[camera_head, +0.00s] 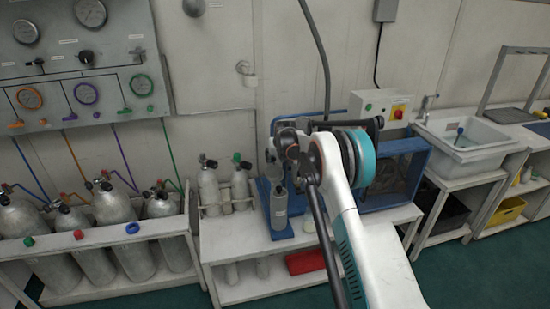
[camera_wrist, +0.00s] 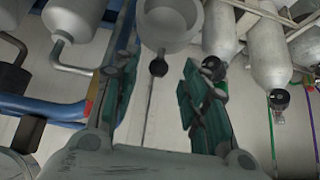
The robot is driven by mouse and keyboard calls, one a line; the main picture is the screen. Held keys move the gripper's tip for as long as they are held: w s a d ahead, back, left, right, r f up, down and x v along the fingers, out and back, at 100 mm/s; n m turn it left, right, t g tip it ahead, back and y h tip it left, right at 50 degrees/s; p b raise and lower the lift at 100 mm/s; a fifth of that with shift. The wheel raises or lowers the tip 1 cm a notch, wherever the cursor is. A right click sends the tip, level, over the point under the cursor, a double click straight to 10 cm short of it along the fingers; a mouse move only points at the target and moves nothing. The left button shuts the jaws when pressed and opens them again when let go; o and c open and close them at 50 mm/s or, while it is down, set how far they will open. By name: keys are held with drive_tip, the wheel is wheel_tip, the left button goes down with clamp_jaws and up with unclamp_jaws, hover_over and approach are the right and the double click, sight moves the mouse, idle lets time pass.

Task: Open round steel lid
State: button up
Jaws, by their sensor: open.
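My gripper (camera_wrist: 160,88) is open in the wrist view, with a green-padded finger on each side and nothing between them. A round, pale grey metal part (camera_wrist: 168,24) with a ringed face and a dark knob (camera_wrist: 158,68) lies at top centre, beyond the fingers. It may be the round steel lid; I cannot tell for sure. No contact with the fingers shows. In the head view a grey cylinder (camera_head: 278,207) stands on a blue base at the bench. My arm hides much of the area behind it, and the fingertips are not clear there.
Small grey cylinders (camera_head: 208,187) stand left of the blue base, and a rack of large cylinders (camera_head: 112,203) is further left. A blue-framed machine (camera_head: 405,172) and a sink (camera_head: 465,135) are on the right. A gauge panel (camera_head: 75,55) hangs on the wall.

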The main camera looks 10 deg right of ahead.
drive_tip(key=v, duration=1.1)
drive_tip(key=shift+r, duration=0.25)
drive_tip(key=shift+s, duration=0.15)
drive_tip(key=s+a+r, duration=0.2)
drive_tip(key=s+r, duration=0.7)
drive_tip(key=s, duration=0.5)
drive_tip(key=s+a+r, duration=0.2)
drive_tip(key=s+r, duration=0.8)
drive_tip(key=s, duration=0.4)
drive_tip(key=s+a+f, duration=0.1)
drive_tip(key=s+f, duration=0.2)
drive_tip(key=s, duration=1.1)
drive_tip(key=s+f, duration=0.4)
drive_tip(key=s, duration=1)
drive_tip(key=shift+s+a, duration=0.2)
drive_tip(key=shift+a, duration=0.2)
